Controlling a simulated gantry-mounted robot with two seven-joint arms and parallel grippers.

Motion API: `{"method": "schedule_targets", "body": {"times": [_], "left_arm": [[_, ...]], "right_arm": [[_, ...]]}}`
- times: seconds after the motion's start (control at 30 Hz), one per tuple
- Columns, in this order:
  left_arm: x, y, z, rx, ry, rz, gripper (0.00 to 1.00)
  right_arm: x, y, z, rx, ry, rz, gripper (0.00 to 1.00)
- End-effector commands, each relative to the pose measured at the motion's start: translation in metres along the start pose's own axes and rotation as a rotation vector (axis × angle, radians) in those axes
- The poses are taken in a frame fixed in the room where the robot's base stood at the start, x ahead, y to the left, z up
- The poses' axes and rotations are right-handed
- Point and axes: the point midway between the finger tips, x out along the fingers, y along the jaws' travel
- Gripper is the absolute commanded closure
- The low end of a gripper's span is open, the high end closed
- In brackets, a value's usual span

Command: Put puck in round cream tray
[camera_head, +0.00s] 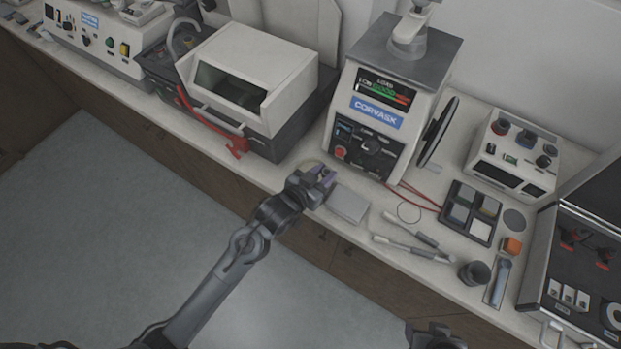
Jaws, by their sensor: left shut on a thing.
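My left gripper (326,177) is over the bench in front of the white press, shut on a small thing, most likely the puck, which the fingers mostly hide. I cannot tell whether the held thing touches the tray. Part of my right arm (435,334) shows at the bottom edge; its fingers cannot be made out.
A pale grey block (347,204) lies close right of the left gripper. The press (385,100) stands behind. Tools (412,249), a dark cup (474,272) and a sectioned dark tray (470,212) are further right. A white-lidded machine (250,65) with a red handle stands left.

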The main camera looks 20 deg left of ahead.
Motion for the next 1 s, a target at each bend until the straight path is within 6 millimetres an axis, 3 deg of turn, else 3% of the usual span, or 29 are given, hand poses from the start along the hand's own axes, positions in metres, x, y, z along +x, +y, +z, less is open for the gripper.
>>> {"method": "schedule_targets", "body": {"times": [0.1,0.3,0.47,0.8,1.0], "left_arm": [[0.003,-0.02,0.013,0.002,-0.001,-0.001,0.99],[0.006,-0.038,0.022,0.0,0.001,0.0,0.99],[0.007,-0.041,0.027,-0.001,0.0,0.001,0.99],[0.019,-0.04,0.061,-0.001,-0.001,0.001,0.99],[0.019,-0.04,0.063,0.0,-0.002,0.001,0.99]], "right_arm": [[0.002,-0.001,0.0,0.003,0.001,-0.002,0.45],[0.003,-0.002,0.0,0.007,0.002,-0.006,0.45],[0.004,-0.002,0.0,0.009,0.002,-0.007,0.45],[0.011,-0.003,0.002,0.009,0.003,-0.007,0.45],[0.011,-0.002,0.003,0.005,0.002,-0.003,0.45]]}}
